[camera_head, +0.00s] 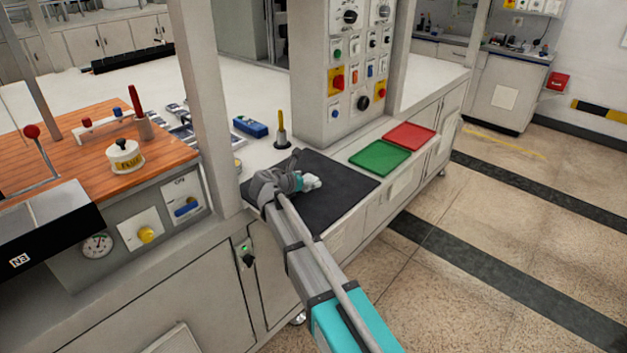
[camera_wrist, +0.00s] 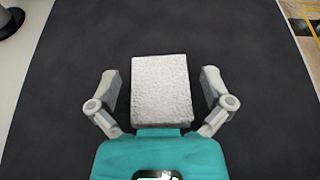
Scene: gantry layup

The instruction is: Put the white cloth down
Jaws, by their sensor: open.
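The white cloth (camera_wrist: 162,88) is a thick, rough-textured rectangular pad. In the wrist view it lies between the two fingers of my gripper (camera_wrist: 162,92), with a dark gap on each side. The fingers are open and do not touch it. The black mat (camera_wrist: 250,60) fills the ground behind the cloth. In the head view my gripper (camera_head: 305,182) is over the black mat (camera_head: 345,187), with a small white patch of the cloth (camera_head: 312,183) at its tip. My arm hides part of the mat.
Green (camera_head: 379,157) and red (camera_head: 409,136) trays lie right of the mat. A control panel (camera_head: 345,75) rises behind it. A grey post (camera_head: 205,110) stands close left of my arm. A blue box (camera_head: 250,126) and a yellow-handled tool (camera_head: 282,135) are behind the mat.

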